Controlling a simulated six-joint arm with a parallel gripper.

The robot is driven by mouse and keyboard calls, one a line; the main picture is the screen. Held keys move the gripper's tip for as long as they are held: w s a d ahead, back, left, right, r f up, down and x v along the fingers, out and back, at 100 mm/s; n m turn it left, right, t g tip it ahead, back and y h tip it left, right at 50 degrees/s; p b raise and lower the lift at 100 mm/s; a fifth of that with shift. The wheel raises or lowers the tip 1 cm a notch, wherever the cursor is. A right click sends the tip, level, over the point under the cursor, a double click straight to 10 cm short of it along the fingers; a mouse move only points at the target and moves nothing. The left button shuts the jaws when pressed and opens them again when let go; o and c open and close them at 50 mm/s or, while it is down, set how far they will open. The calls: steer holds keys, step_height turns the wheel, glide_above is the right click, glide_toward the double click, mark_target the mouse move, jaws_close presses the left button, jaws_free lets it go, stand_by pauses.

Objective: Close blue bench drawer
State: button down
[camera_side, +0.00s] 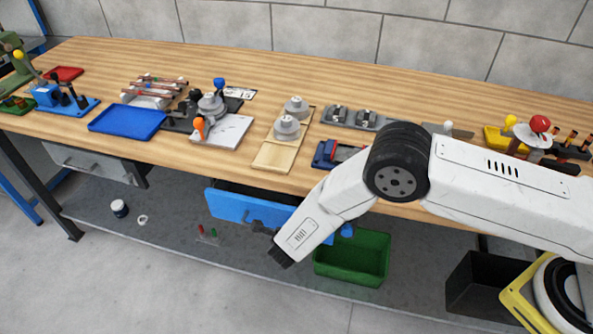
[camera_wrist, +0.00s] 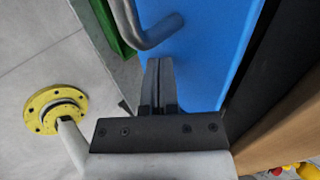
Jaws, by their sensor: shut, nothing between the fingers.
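The blue drawer (camera_side: 235,208) hangs under the front of the wooden bench and stands pulled out, with a dark gap behind its front panel. In the wrist view the blue front (camera_wrist: 205,45) fills the upper middle, with its grey bar handle (camera_wrist: 150,32) at the top. My gripper (camera_wrist: 159,65) is shut and empty, with its fingertips just below the handle in the picture. I cannot tell whether they touch the blue front. In the side view my gripper (camera_side: 264,230) is in front of the drawer, partly hidden, and my arm covers the drawer's right part.
A green bin (camera_side: 352,258) stands on the lower shelf (camera_side: 165,225) right of the drawer. A grey drawer (camera_side: 95,163) is at the left. The bench top (camera_side: 225,55) holds a blue tray (camera_side: 127,121), a wooden board and several tools. The floor in front is clear.

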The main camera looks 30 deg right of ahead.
steer(key=shift+w+d, duration=0.1)
steer(key=shift+w+d, duration=1.65)
steer(key=shift+d, duration=0.05)
steer(key=shift+r, duration=0.1)
steer(key=shift+a, duration=0.15)
steer(key=shift+s+a, duration=0.35)
steer(key=shift+s, duration=0.05)
steer(key=s+a+f+v, duration=0.1)
steer(key=f+v, duration=0.1)
steer(key=v, duration=1)
steer(key=shift+s+a+r, duration=0.2)
steer(key=shift+s+r, duration=0.05)
